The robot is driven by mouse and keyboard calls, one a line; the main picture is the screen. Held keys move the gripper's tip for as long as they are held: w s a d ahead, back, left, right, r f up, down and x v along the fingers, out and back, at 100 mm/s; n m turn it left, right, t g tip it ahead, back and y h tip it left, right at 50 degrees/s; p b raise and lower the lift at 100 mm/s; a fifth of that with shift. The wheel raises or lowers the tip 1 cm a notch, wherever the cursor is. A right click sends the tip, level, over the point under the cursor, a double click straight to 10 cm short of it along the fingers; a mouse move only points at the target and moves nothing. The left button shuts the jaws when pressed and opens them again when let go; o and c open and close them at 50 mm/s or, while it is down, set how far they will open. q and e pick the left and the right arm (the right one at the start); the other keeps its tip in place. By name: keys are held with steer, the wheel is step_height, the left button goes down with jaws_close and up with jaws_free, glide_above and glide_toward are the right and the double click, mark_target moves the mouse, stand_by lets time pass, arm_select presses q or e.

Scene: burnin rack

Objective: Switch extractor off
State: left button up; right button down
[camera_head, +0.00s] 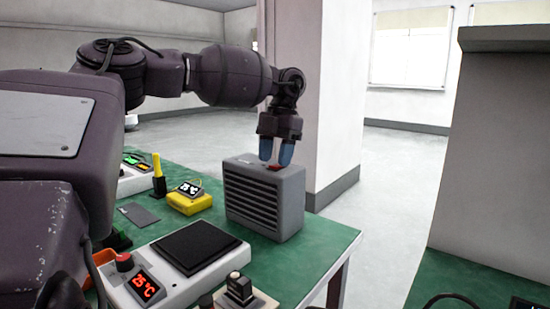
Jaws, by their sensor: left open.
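The extractor (262,199) is a grey box with a slatted front, standing upright near the far right corner of the green table. A small red switch (276,168) shows on its top. My left gripper (276,151) points down just above the top of the extractor, with its two blue fingertips apart and nothing seen between them. The fingertips are close to the red switch; I cannot tell whether they touch it. My right gripper is not in view.
A hot plate (197,246) with a red knob and a 25°C display sits at the front of the green table (318,254). A yellow meter (189,198) stands left of the extractor. A pillar (340,90) rises behind. Another green surface (450,285) is at right, across a gap.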

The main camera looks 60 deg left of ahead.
arm_select(q)
steer(key=d+v, duration=0.1)
steer(key=v, duration=0.9)
steer(key=shift+a+b, duration=0.4)
steer(key=shift+b, duration=0.05)
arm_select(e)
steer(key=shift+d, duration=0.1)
arm_select(q)
steer(key=shift+r, duration=0.1)
